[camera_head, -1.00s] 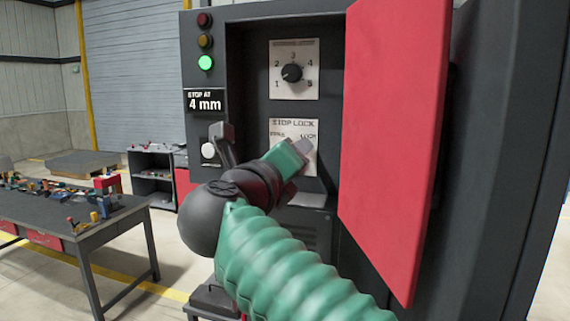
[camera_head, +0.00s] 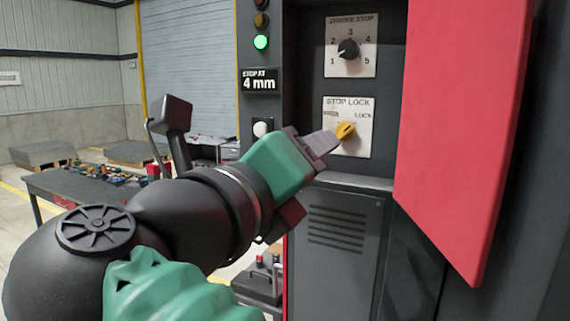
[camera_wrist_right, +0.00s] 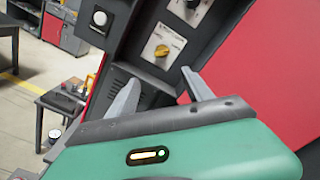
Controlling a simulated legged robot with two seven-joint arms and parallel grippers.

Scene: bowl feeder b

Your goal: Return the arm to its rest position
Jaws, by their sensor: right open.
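The yellow stop lock knob (camera_head: 346,131) sits on its white plate (camera_head: 348,155) and slants up to the right, toward the LOCK label. My right gripper (camera_head: 322,143) comes in from the lower left, just left of the knob in the picture. In the right wrist view, the two grey fingers of my right gripper (camera_wrist_right: 162,90) are spread with nothing between them. The knob (camera_wrist_right: 162,50) shows beyond the fingertips there, apart from them. My left gripper is not in view.
A red door panel (camera_head: 460,130) stands open at the right, close to the knob recess. The numbered dial (camera_head: 347,50) is above. A green lamp (camera_head: 261,42) is lit over a "STOP AT 4 mm" sign (camera_head: 260,81). A table with small parts (camera_head: 80,185) stands at the left.

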